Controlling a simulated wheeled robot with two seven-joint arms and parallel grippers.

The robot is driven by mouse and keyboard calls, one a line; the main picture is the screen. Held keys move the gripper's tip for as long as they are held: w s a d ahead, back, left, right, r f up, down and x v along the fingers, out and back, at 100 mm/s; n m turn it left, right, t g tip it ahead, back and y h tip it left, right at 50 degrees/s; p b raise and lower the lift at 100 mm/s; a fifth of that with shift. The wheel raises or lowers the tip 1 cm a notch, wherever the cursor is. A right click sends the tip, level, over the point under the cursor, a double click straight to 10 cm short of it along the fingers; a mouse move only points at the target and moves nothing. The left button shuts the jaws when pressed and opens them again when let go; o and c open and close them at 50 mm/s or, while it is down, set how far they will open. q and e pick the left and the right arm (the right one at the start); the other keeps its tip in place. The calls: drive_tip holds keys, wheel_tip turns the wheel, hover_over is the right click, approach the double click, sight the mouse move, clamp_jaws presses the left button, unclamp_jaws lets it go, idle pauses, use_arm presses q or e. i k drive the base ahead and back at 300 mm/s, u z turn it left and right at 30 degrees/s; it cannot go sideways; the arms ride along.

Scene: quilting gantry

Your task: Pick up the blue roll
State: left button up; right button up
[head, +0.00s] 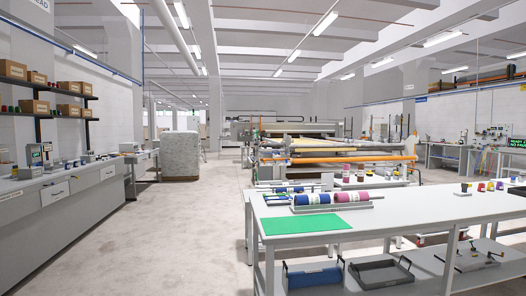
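A blue roll (309,199) lies on its side in a shallow grey tray (332,209) on the white table (430,208) at right. A pink roll (351,197) lies in the same tray, to the right of the blue one. Smaller dark blue items lie just behind the tray; their shape is too small to tell. Neither of my grippers shows in the head view.
A green mat (303,225) lies flat at the table's near left corner. Blue and grey bins stand on the shelf below. The quilting gantry (330,150) stands behind the table. A long counter (60,205) runs along the left. The floor (180,235) between is clear.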

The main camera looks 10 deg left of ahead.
sight(291, 190)
drive_tip(key=k, duration=0.5)
drive_tip(key=u, duration=0.85)
drive_tip(key=i, duration=9.7)
drive_tip(key=z, duration=2)
